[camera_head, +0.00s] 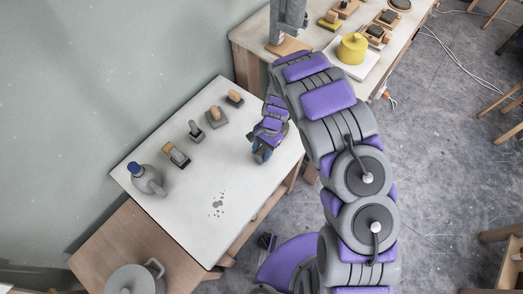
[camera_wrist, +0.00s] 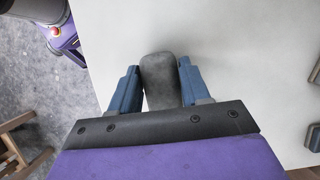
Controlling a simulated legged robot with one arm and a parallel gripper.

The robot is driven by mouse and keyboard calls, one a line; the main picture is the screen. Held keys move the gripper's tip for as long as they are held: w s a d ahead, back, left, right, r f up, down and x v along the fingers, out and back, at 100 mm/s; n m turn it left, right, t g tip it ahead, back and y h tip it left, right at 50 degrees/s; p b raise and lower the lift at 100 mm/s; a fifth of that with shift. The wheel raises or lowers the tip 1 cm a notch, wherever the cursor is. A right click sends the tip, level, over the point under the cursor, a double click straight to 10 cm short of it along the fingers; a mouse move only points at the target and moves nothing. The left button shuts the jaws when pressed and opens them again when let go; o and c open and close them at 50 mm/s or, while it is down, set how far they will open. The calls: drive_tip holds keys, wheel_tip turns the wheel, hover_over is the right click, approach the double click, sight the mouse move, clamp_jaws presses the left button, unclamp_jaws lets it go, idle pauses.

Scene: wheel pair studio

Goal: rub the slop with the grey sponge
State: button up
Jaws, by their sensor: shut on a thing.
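The slop (camera_head: 217,204) is a patch of small grey-brown spots on the front part of the white table top (camera_head: 180,226). My gripper (camera_head: 262,155) is over the right part of this table, up and to the right of the slop and apart from it. In the wrist view my gripper (camera_wrist: 158,84) has its blue fingers shut on the grey sponge (camera_wrist: 160,72), a dark grey rounded block. The sponge's lower end is hidden by the gripper body. In the head view the sponge is hidden by my gripper.
A grey bottle with a blue cap (camera_head: 150,181) and several small block-like tools (camera_head: 176,155) stand along the table's wall side. A grey pot (camera_head: 132,281) is on the wooden surface at lower left. A yellow pot (camera_head: 351,49) is on another table. The table between gripper and slop is clear.

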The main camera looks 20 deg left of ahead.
sight(261, 152)
drive_tip(key=shift+c, duration=1.3)
drive_tip(key=shift+r+p, duration=1.45)
drive_tip(key=shift+r, duration=1.6)
drive_tip(key=shift+a, duration=0.1)
